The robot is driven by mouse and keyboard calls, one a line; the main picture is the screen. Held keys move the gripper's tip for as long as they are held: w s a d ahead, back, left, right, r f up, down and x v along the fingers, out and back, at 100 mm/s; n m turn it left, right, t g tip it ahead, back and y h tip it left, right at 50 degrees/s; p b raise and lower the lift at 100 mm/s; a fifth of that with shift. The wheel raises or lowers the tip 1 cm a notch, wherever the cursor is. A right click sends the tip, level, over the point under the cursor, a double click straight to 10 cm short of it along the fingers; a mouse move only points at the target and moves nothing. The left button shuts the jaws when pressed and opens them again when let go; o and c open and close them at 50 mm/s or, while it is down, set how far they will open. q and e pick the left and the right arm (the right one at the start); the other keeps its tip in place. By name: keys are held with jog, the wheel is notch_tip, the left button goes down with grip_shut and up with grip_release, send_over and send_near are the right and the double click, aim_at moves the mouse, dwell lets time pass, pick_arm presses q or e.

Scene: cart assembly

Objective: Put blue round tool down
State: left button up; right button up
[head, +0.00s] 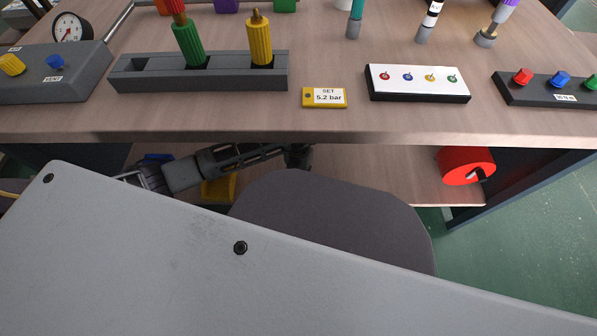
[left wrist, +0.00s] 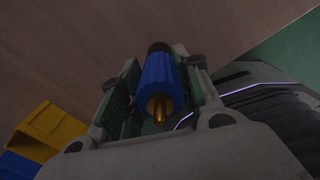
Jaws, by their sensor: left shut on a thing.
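The blue round tool (left wrist: 160,82) shows in the left wrist view, with a dark upper end and a gold tip pointing toward the camera. My left gripper (left wrist: 161,76) is shut on it, one finger on each side of the blue body. In the head view part of my left arm shows below the table's front edge; the tool cannot be made out there. A dark grey rack (head: 130,84) on the table holds a green round tool (head: 187,44) and a yellow round tool (head: 260,42); its left part looks free. My right gripper is not in view.
The table (head: 220,122) has a clear front strip. A yellow tag (head: 308,103), a white panel (head: 418,93), a dark block with coloured knobs (head: 510,90) and a grey gauge box (head: 60,90) stand on it. A yellow bin (left wrist: 50,130) and a red cylinder (head: 455,165) are lower down.

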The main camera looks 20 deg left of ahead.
pick_arm(q)
jog(key=shift+f, duration=0.1)
jog(key=o, duration=1.1)
